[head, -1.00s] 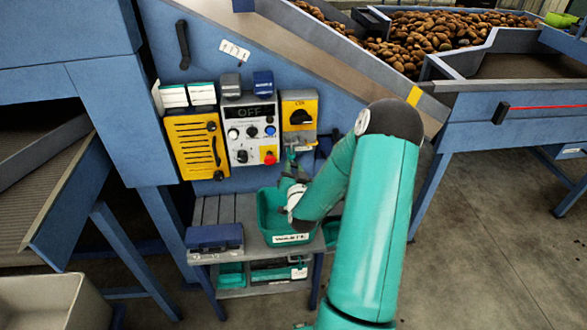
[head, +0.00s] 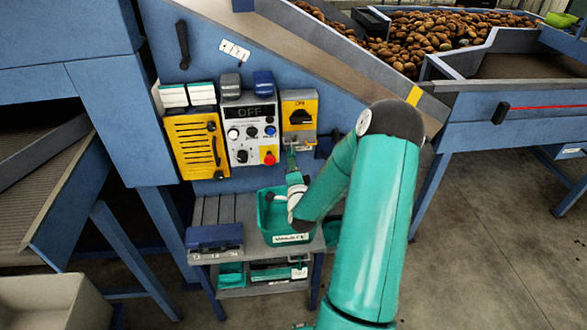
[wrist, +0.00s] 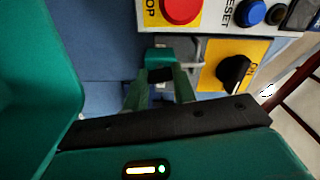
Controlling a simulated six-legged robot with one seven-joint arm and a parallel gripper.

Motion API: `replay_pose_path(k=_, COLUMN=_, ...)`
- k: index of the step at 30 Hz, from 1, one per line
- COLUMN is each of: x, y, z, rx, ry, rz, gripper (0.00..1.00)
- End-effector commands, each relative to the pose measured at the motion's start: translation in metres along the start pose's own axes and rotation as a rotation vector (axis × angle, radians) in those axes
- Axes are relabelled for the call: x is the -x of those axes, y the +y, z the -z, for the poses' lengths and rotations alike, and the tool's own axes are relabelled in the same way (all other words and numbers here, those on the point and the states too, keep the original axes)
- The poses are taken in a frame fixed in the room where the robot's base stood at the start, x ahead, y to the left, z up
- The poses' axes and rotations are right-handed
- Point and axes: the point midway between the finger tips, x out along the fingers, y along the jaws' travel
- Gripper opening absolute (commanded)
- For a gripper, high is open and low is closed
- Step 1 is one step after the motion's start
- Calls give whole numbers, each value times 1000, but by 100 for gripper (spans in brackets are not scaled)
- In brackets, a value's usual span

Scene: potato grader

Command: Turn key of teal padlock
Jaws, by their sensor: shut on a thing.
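The teal padlock (wrist: 166,54) hangs by its shackle beside the yellow switch box, near the top middle of the wrist view. My gripper (wrist: 160,80) is in front of it, with its two green fingers closed on a small black piece, the key (wrist: 160,75), at the padlock's lower face. How far the key is turned cannot be told. In the head view my gripper (head: 291,163) is small, just under the yellow switch box, and the padlock is hardly distinguishable from the fingers.
The yellow switch box (head: 298,97) with a black rotary switch is above. The control panel (head: 249,132) with a red stop button is to its left. Below my wrist stand a teal bin (head: 269,222) and a dark blue box (head: 214,236) on a grey shelf.

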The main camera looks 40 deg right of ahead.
Motion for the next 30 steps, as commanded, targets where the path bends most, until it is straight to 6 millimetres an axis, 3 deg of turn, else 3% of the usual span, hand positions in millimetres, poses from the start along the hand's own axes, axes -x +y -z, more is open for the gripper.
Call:
replay_pose_path(k=12, x=0, y=0, z=0, rx=-215, ry=0, rz=0, gripper=4)
replay_pose_path(k=29, x=0, y=0, z=0, rx=-247, ry=-1, rz=0, gripper=4)
replay_pose_path(k=30, x=0, y=0, z=0, rx=-247, ry=-1, rz=0, gripper=32)
